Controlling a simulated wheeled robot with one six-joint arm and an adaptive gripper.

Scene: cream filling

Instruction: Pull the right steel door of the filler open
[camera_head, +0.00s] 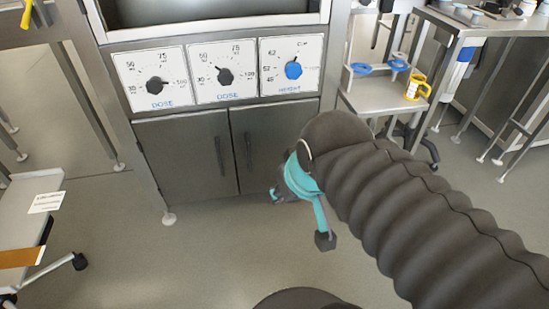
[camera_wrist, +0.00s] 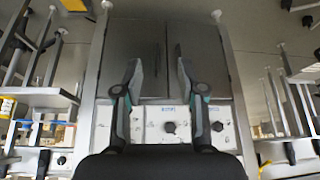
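The filler's right steel door (camera_head: 285,130) is a grey panel below the dials, flush with the left door (camera_head: 188,165), and looks shut. Its dark upright handle (camera_head: 247,150) is near the seam. My arm covers the door's right part in the head view. The wrist view is upside down, so the right door (camera_wrist: 128,38) shows left of the seam there. My gripper (camera_wrist: 158,68) is open and empty, its two fingers apart, with the handles seen between them. In the head view my gripper (camera_head: 300,215) hangs in front of and below the right door, not visibly touching it.
Above the doors are two black-knob dials (camera_head: 157,86) and a blue-knob dial (camera_head: 293,70). A steel cart (camera_head: 375,100) with a yellow jug (camera_head: 416,88) stands at right. A table (camera_head: 25,215) is at left. The floor (camera_head: 150,255) before the filler is clear.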

